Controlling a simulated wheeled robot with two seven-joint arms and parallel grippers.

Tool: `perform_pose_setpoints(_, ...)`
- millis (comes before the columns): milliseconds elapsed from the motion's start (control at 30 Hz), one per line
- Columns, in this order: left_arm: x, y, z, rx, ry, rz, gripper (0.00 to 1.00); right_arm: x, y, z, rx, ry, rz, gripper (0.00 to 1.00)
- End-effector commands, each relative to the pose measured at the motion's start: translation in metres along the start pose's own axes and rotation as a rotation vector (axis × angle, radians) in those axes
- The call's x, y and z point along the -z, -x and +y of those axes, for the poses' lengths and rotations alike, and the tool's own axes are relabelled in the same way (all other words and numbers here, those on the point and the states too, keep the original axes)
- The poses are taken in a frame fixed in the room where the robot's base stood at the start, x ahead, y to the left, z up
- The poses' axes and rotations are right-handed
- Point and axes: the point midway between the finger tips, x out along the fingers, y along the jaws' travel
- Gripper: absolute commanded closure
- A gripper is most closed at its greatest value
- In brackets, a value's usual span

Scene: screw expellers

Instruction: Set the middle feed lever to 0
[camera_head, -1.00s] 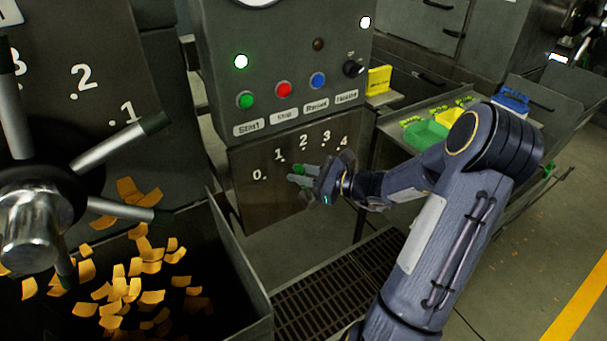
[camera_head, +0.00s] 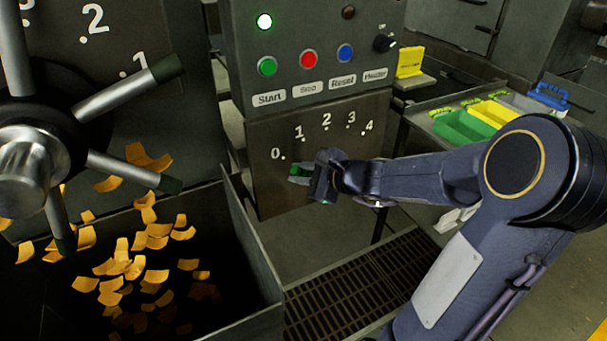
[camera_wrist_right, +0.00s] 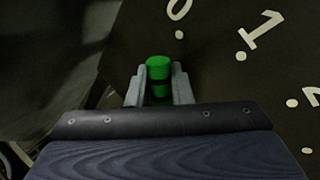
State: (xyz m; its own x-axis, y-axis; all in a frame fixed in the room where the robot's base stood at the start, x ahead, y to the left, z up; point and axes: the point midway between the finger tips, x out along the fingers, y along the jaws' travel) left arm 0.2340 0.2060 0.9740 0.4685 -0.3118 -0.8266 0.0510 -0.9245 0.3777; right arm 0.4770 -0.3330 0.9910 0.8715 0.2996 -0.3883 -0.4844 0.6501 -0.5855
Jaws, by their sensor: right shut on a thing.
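The panel (camera_head: 285,200) below the buttons carries a dial marked 0 to 4. My right gripper (camera_head: 297,174) is at the lower left of this dial, just below and right of the 0 dot. In the right wrist view, my right gripper (camera_wrist_right: 160,92) is shut around the green lever handle (camera_wrist_right: 158,66), with a grey finger on each side. The handle tip lies close to the 0 dot (camera_wrist_right: 179,34) but not directly on it. The lever shaft is hidden by the gripper. My left gripper is out of view.
A large spoked handwheel (camera_head: 35,150) stands at the left. Below it is a dark bin (camera_head: 255,255) with orange flakes. Green and yellow trays (camera_head: 462,126) stand behind my right arm.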

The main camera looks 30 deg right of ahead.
Motion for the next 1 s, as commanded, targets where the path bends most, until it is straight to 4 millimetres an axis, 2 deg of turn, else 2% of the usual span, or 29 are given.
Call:
perform_pose_setpoints(300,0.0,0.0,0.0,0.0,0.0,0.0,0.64,0.001,0.0,0.002,-0.006,0.005,0.005,1.0)
perform_pose_setpoints(333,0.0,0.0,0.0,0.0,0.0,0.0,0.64,0.001,0.0,0.002,-0.006,0.005,0.005,0.79)
perform_pose_setpoints(367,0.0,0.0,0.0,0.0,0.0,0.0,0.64,0.001,-0.001,0.003,-0.006,0.005,0.005,0.75)
perform_pose_setpoints(667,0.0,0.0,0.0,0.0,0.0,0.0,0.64,0.001,0.001,0.001,-0.003,0.004,0.003,0.73)
perform_pose_setpoints(767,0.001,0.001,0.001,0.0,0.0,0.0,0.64,0.001,0.01,0.0,0.0,0.005,0.005,0.73)
perform_pose_setpoints(1000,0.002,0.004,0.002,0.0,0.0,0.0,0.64,0.0,0.051,0.0,0.0,0.005,0.006,0.73)
